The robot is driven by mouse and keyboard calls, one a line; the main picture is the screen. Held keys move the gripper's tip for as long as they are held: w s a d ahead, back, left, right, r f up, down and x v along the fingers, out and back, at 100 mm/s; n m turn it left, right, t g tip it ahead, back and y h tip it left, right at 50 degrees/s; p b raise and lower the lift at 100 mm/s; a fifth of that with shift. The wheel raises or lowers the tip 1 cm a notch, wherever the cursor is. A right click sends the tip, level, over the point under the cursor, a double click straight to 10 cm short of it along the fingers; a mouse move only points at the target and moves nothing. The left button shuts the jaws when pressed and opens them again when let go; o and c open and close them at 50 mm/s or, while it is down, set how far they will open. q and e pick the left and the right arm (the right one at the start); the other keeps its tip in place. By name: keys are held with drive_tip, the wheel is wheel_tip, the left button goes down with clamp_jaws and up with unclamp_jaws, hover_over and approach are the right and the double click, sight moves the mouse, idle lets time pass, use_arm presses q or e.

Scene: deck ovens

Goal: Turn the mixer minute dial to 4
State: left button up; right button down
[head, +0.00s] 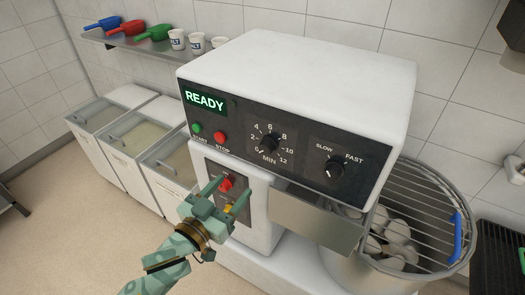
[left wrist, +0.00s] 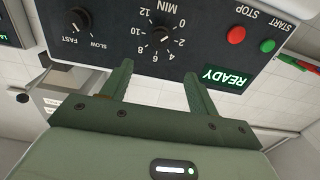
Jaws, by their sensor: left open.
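The mixer minute dial (head: 269,143) is a black knob on the mixer's dark control panel, ringed by numbers from 0 to 12 above the word MIN. Its white mark appears to point lower left, near 0. The dial also shows upside down in the left wrist view (left wrist: 160,38). My left gripper (head: 227,190) is open and empty, below and left of the dial in the head view and apart from it. In the left wrist view its two fingers (left wrist: 158,74) point toward the panel, with the dial beyond the gap. My right gripper is not in view.
The panel has a READY display (head: 205,100), green start button (head: 196,128), red stop button (head: 220,138) and slow-fast knob (head: 335,170). A red switch (head: 227,184) sits below, behind my left fingers. A wire-guarded bowl (head: 425,215) stands at the right, with bins (head: 125,150) at the left.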

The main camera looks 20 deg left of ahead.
sight(264, 151)
use_arm(q)
drive_tip(key=x, duration=1.5)
drive_tip(key=c, duration=1)
